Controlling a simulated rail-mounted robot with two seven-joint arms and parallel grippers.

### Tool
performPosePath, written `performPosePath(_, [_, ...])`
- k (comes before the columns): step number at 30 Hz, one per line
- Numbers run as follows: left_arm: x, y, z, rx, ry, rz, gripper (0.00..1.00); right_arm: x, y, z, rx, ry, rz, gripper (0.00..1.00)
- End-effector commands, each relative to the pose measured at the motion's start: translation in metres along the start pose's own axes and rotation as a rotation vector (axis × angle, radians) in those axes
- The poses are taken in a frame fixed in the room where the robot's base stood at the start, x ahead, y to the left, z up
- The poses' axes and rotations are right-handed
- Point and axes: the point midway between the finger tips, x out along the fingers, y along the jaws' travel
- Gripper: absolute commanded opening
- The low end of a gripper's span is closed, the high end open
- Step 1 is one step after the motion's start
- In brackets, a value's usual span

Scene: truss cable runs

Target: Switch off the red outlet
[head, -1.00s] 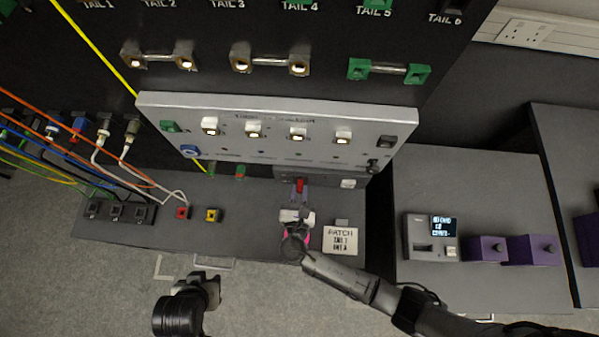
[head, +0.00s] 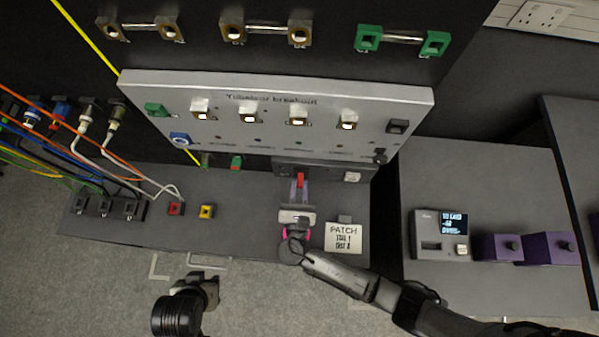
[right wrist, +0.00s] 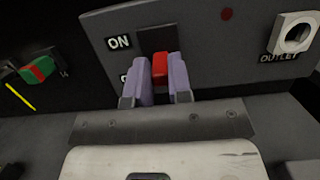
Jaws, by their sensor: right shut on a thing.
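The red switch lever (right wrist: 160,68) sits on a dark grey panel (right wrist: 205,35) in the right wrist view, beside an "ON" label. A second label below it is mostly hidden by a finger. A red dot marks the panel, and a light square socket labelled "OUTLET" (right wrist: 294,36) is at its right. My right gripper (right wrist: 161,80) is shut on the red lever, its two lilac fingers on either side. In the head view the right gripper (head: 299,190) reaches the lever (head: 300,180) at the panel below the breakout board. My left gripper (head: 207,287) is low in the head view; its fingers are unclear.
The grey breakout board (head: 275,90) overhangs the panel. A "PATCH" card (head: 343,238) lies right of my right gripper. Cables (head: 110,165) run at the left. A display box (head: 440,235) and purple boxes (head: 545,247) stand on the right bench.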

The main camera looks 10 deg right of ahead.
Motion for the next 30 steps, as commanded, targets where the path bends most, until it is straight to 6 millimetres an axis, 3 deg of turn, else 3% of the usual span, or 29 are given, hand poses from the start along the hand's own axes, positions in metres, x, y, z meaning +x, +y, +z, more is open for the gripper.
performPosePath(2, [0.0,0.0,0.0,-0.001,0.0,0.001,0.43,0.0,0.0,0.0,0.0,0.0,0.0,0.0])
performPosePath(3, [0.0,0.001,0.0,-0.002,0.0,0.002,0.43,0.0,0.0,0.0,0.0,0.0,0.0,0.21])
performPosePath(11, [0.0,0.003,-0.001,-0.011,0.002,0.009,0.43,0.0,0.0,0.0,0.0,0.001,0.0,0.45])
performPosePath(20, [0.0,0.004,-0.001,-0.012,0.002,0.01,0.43,-0.004,0.0,-0.001,0.0,0.002,0.0,0.45])
performPosePath(23, [0.002,0.003,0.0,-0.011,0.002,0.008,0.43,-0.014,0.0,-0.001,0.0,0.002,0.0,0.45])
performPosePath(30, [0.006,0.001,0.002,-0.003,0.001,0.003,0.43,-0.06,0.0,-0.002,0.0,0.004,0.0,0.45])
